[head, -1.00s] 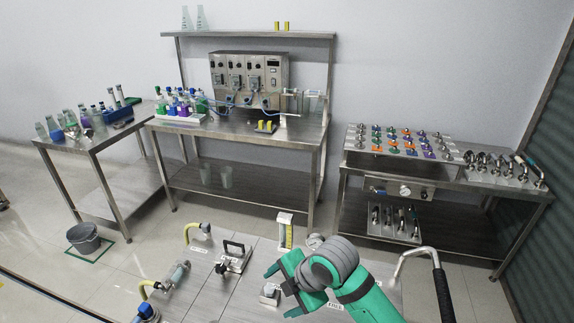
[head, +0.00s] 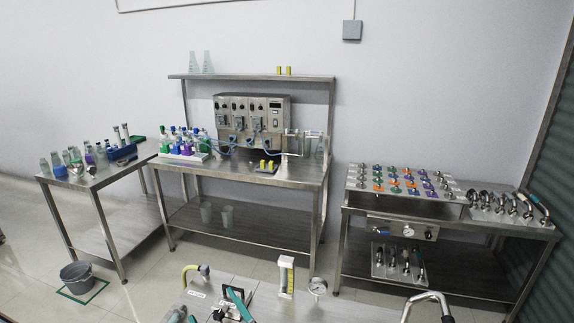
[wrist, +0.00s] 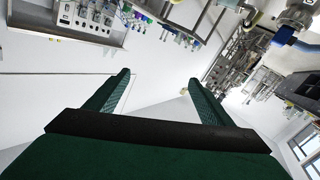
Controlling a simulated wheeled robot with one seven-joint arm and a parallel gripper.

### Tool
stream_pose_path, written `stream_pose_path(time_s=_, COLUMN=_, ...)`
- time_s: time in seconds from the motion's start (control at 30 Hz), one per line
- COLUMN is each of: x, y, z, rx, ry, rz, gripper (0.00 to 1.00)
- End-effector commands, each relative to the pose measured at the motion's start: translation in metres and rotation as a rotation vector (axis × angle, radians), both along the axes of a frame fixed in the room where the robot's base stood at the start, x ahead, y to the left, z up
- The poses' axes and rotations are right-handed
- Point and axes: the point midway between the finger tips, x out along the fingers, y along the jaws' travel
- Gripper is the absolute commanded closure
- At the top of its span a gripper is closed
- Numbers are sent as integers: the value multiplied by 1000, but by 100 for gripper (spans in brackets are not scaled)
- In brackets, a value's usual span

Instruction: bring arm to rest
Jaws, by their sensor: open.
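My gripper (wrist: 158,80) shows in the wrist view with its two green fingers wide apart and nothing between them. The rest of my arm is out of that view.
The steel bench (head: 262,176) with a control box (head: 252,118) stands behind. A side table (head: 65,184) is left, a rack of coloured knobs (head: 405,182) right. A grey bucket (head: 76,277) is on the floor. A curved metal handle (head: 427,297) rises at lower right.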

Motion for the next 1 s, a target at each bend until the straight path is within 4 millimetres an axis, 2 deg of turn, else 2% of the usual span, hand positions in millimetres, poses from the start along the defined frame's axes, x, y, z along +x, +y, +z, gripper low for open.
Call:
stream_pose_path(time_s=0.27, x=-39, y=-20, z=-50, rx=246, ry=115, rz=-208, gripper=25)
stream_pose_path(time_s=0.47, x=-83, y=-42, z=-93, rx=355, ry=190, rz=-353, gripper=25)
stream_pose_path(time_s=0.67, x=-140, y=-66, z=-134, rx=410, ry=252, rz=-485, gripper=25)
stream_pose_path(time_s=0.8, x=-186, y=-85, z=-157, rx=416, ry=283, rz=-562, gripper=25)
stream_pose_path(time_s=1.0, x=-256, y=-115, z=-176, rx=385, ry=307, rz=-640, gripper=25)
